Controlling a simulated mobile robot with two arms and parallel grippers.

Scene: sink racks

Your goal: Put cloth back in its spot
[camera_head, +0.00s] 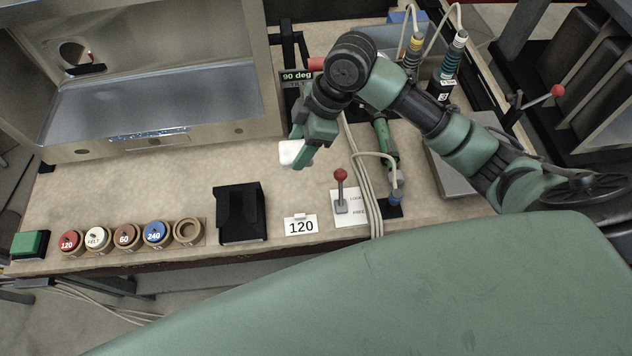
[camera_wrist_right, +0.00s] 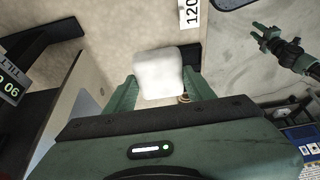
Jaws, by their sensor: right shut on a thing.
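My right gripper (camera_head: 300,150) is shut on a white cloth (camera_head: 291,153) and holds it over the beige bench top, left of the cables. In the right wrist view the cloth (camera_wrist_right: 158,74) is a puffy white block between the two green fingers. A green and black gripper (camera_wrist_right: 258,34), which looks like my left one, shows small at the upper right of that view. I cannot tell whether it is open or shut. My left gripper is not in the head view.
A black holder (camera_head: 240,213) stands on the bench near a white "120" card (camera_head: 301,225) and a red-knobbed lever (camera_head: 341,186). Several round labelled discs (camera_head: 127,235) line the front left. A steel cabinet (camera_head: 160,95) is behind. Cables and a green tool (camera_head: 384,142) lie to the right.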

